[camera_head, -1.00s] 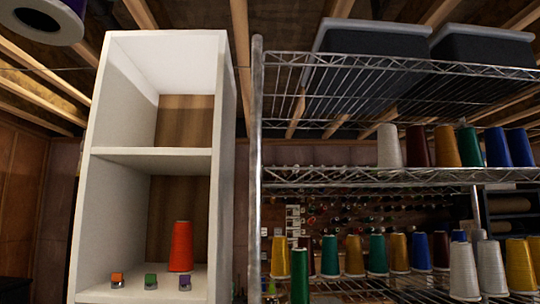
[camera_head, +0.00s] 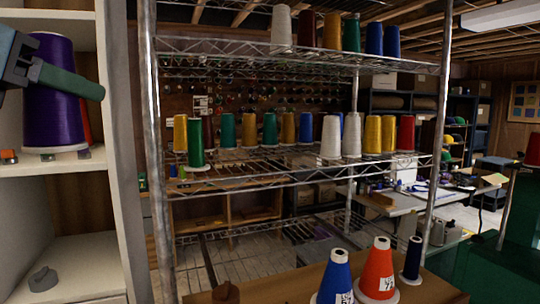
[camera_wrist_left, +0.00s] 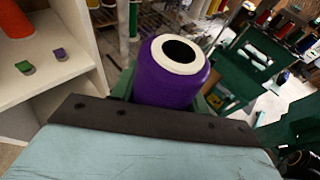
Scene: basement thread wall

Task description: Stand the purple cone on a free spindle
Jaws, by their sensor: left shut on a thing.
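The purple cone (camera_head: 53,112) is upright at the left of the head view, in front of the white cabinet. My left gripper (camera_head: 66,78) is shut on it, with a green finger across its upper part. In the left wrist view the purple cone (camera_wrist_left: 172,78) shows its pale top ring, held between the green fingers. A brown peg top (camera_head: 226,292), possibly a spindle, shows at the bottom edge, left of blue (camera_head: 336,278), orange (camera_head: 379,268) and navy (camera_head: 412,260) cones on a wooden surface. My right gripper is not in view.
The white cabinet (camera_head: 112,60) stands at the left, with an orange-red cone (camera_wrist_left: 14,20) and small coloured tags inside. A grey knob (camera_head: 43,279) is on its lower shelf. A wire rack (camera_head: 290,183) with several cones fills the middle. A green structure (camera_head: 480,255) is at the right.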

